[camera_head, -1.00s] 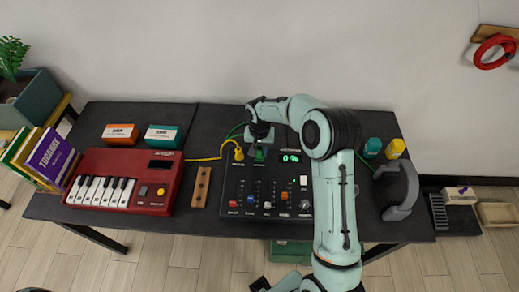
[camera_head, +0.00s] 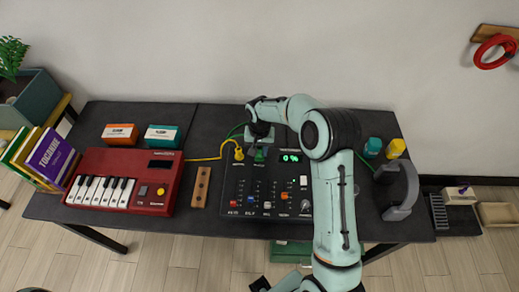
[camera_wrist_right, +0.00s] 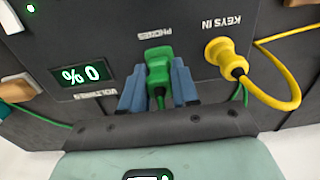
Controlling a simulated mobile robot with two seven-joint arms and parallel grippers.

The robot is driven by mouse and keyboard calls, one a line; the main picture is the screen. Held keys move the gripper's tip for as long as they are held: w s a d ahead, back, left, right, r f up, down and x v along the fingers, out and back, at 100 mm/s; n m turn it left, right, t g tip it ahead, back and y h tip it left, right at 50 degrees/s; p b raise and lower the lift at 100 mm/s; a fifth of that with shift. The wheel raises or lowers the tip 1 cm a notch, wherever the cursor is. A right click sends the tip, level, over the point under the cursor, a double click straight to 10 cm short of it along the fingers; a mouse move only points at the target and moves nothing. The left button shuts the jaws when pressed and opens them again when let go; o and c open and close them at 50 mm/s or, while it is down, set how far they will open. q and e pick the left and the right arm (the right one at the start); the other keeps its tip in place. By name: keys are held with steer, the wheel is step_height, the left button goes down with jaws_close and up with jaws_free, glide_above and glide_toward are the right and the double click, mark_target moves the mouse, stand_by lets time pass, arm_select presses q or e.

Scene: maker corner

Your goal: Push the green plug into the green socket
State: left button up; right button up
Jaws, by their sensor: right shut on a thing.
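The green plug (camera_wrist_right: 158,66) is held between the blue-grey fingertips of my right gripper (camera_wrist_right: 158,90), which is shut on it. In the wrist view the plug's front end is at the mixer panel by the PHONES label. The green socket is hidden behind the plug, and I cannot tell how deep the plug sits. In the head view my right gripper (camera_head: 260,145) is over the upper left of the black mixer (camera_head: 235,190), with the green plug (camera_head: 260,156) just below it. My left gripper is not in view.
A yellow plug (camera_wrist_right: 226,58) sits in the neighbouring KEYS IN socket, its cable looping close to my right gripper. The mixer's display (camera_wrist_right: 83,74) reads 0 %. A red keyboard (camera_head: 125,181) lies left, and grey headphones (camera_head: 402,190) lie right of my arm.

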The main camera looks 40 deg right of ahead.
mark_target(259, 148)
steer(key=shift+f+b, duration=0.35)
steer(key=shift+f, duration=0.35)
stand_by(0.5)
steer(key=o, duration=1)
steer(key=shift+o, duration=0.2)
steer(key=shift+r, duration=0.15)
step_height(259, 148, up, 13)
steer(key=shift+p, duration=0.45)
